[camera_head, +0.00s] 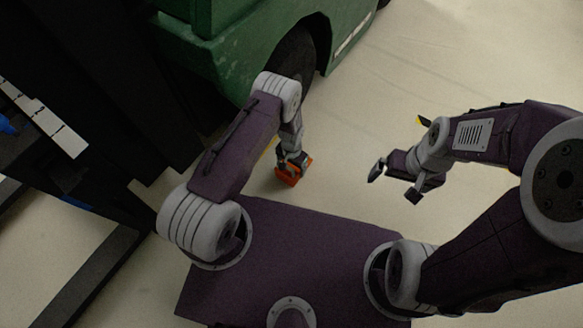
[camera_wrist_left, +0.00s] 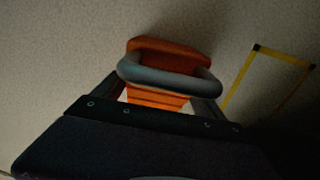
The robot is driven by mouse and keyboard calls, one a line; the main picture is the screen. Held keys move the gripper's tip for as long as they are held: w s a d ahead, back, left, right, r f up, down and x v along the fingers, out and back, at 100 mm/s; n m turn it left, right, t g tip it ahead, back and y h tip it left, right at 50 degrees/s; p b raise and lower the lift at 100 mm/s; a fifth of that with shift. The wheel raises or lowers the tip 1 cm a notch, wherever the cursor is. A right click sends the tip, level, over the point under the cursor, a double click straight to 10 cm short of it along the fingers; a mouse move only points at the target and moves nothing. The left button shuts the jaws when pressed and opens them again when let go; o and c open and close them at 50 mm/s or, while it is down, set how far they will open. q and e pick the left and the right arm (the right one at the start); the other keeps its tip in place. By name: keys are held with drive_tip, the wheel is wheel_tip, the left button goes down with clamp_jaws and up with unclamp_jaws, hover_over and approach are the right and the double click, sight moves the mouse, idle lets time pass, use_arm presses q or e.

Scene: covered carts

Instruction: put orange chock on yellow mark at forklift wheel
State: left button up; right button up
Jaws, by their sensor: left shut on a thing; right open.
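The orange chock (camera_head: 291,174) is held in my left gripper (camera_head: 292,163), low over the pale floor in front of the green forklift. In the left wrist view the chock (camera_wrist_left: 170,48) sits between the fingers, with a grey bar handle across it. The yellow mark (camera_wrist_left: 284,57), an outline with black corners, lies on the floor to the right of the chock, apart from it in that picture. A bit of yellow line (camera_head: 267,150) shows beside my left arm. The forklift wheel (camera_head: 293,62) is partly hidden by that arm. My right gripper (camera_head: 394,184) is open and empty.
Dark forklift structure (camera_head: 110,110) stands at the left, with a dark beam (camera_head: 85,275) along the floor. A small yellow-and-black piece (camera_head: 424,121) shows behind my right arm. Floor at the upper right is clear.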

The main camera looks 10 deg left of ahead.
use_arm(q)
drive_tip(key=shift+f, duration=0.1)
drive_tip(key=o, duration=2)
wheel_tip(320, 180, up, 21)
drive_tip(key=a+p, duration=0.1)
drive_tip(key=p, duration=0.7)
drive_tip(key=s+a+r+n, duration=0.2)
drive_tip(key=s+r, duration=0.4)
drive_tip(key=r, duration=0.4)
drive_tip(key=s+a+r+n+t, duration=0.1)
drive_tip(key=s+a+r+n, duration=0.1)
drive_tip(key=s+r, duration=0.5)
wheel_tip(320, 180, up, 3)
drive_tip(key=shift+s+a+r, duration=0.1)
drive_tip(key=shift+s+a, duration=0.05)
drive_tip(key=shift+a, duration=0.25)
